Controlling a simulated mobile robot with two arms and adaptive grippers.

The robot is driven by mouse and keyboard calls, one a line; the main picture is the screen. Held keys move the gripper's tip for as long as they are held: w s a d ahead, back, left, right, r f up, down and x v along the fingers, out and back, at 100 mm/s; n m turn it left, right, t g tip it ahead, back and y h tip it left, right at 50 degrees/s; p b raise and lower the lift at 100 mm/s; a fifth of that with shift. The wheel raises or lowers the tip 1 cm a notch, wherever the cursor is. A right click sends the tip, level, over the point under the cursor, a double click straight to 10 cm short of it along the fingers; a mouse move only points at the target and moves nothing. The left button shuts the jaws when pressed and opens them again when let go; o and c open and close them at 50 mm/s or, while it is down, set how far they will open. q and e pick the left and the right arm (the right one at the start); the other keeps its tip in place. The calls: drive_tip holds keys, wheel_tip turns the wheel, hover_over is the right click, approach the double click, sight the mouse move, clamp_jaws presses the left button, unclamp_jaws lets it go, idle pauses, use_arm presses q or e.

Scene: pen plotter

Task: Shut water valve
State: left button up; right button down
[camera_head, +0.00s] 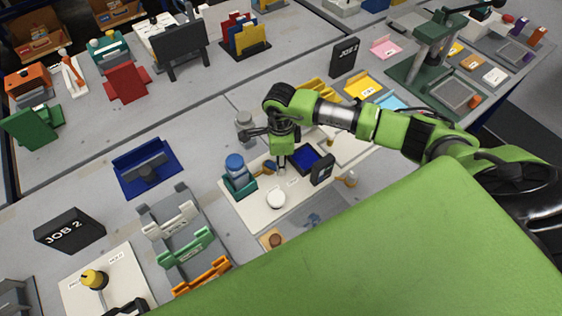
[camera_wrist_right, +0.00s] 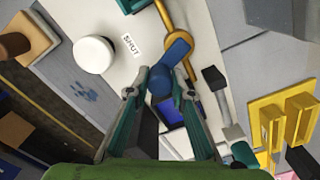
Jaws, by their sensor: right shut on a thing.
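The water valve's blue handle (camera_wrist_right: 176,50) shows in the right wrist view, beside a bent brass pipe (camera_wrist_right: 207,42). A white label reading SHUT (camera_wrist_right: 131,46) lies on the cream board a little left of the handle. My right gripper (camera_wrist_right: 161,80) has its two fingers on either side of the blue handle and is shut on it. In the head view my right gripper (camera_head: 281,164) reaches down over the cream board (camera_head: 245,213) and hides most of the valve. My left gripper is not in view.
A white round knob (camera_head: 276,199) sits on the board near the gripper. A blue bottle (camera_head: 235,163) in a teal holder (camera_head: 240,184) stands left of it. A blue-floored tray (camera_head: 306,158) and a dark upright block (camera_head: 322,169) stand close on the right.

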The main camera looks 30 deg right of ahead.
drive_tip(key=m+b, duration=0.1)
drive_tip(key=m, duration=0.1)
drive_tip(key=a+m, duration=0.1)
drive_tip(key=shift+s+a+m+b, duration=0.1)
drive_tip(key=shift+s+m+b, duration=0.1)
drive_tip(key=shift+m+b, duration=0.2)
drive_tip(key=m+b, duration=0.1)
drive_tip(key=a+m, duration=0.1)
drive_tip(key=m, duration=0.1)
drive_tip(key=shift+a+m+b, duration=0.25)
drive_tip(key=shift+m+b, duration=0.05)
drive_tip(key=shift+b, duration=0.05)
drive_tip(key=m, duration=0.1)
drive_tip(key=a+m+b, duration=0.1)
drive_tip(key=m, duration=0.1)
drive_tip(key=shift+w+a, duration=0.1)
drive_tip(key=shift+w, duration=0.05)
drive_tip(key=shift+w+a+m+b, duration=0.15)
drive_tip(key=shift+a+m+b, duration=0.15)
drive_tip(key=shift+m, duration=0.6)
drive_tip(key=shift+w+a+m+b, duration=0.15)
drive_tip(key=shift+m+b, duration=0.25)
drive_tip(key=shift+m, duration=0.5)
drive_tip(key=shift+r, duration=0.1)
drive_tip(key=c, duration=1.8)
unclamp_jaws()
